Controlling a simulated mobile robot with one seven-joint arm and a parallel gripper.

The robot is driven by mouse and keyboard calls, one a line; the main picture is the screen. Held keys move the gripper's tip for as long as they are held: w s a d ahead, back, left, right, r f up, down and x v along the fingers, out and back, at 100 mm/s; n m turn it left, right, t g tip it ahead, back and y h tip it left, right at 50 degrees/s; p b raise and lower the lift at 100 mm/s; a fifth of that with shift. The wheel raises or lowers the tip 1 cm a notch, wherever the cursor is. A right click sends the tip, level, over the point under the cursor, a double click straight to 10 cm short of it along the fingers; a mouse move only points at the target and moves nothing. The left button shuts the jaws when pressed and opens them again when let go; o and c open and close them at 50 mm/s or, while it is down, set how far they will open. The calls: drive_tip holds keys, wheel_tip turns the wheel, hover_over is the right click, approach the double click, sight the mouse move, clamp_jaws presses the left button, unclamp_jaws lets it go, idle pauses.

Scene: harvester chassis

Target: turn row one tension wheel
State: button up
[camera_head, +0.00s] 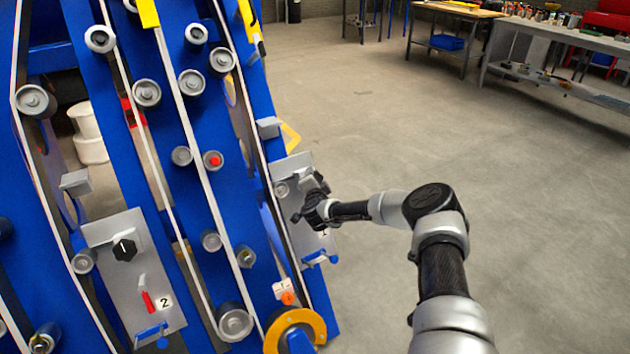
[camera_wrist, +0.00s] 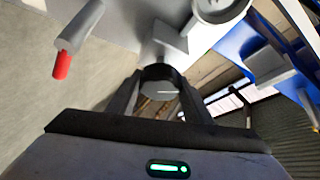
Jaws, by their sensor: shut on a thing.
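The row one panel (camera_head: 290,170) is a grey plate on the right side of the blue chassis, marked "1". My gripper (camera_head: 308,201) is at this panel, reaching in from the right. In the wrist view, my gripper (camera_wrist: 158,98) is shut on the row one tension wheel (camera_wrist: 160,89), a dark faceted knob with a thin white line on its face. A finger lies on each side of it. In the head view, my gripper largely hides the wheel. A grey lever with a red tip (camera_wrist: 62,64) stands beside it in the wrist view.
The row two panel (camera_head: 103,235) at lower left carries a similar black knob (camera_head: 124,248) and a red-handled lever (camera_head: 147,299). A yellow ring (camera_head: 317,322) is below the row one panel. Open concrete floor lies right; workbenches (camera_head: 560,36) stand far behind.

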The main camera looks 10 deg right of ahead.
drive_tip(key=o, duration=1.1)
drive_tip(key=shift+c, duration=0.2)
drive_tip(key=shift+s+a+r, duration=0.1)
drive_tip(key=shift+s+r, duration=0.15)
drive_tip(key=shift+s, duration=0.3)
drive_tip(key=p+v, duration=0.3)
drive_tip(key=v, duration=1.3)
drive_tip(key=shift+s, duration=0.2)
drive_tip(key=shift+f, duration=0.1)
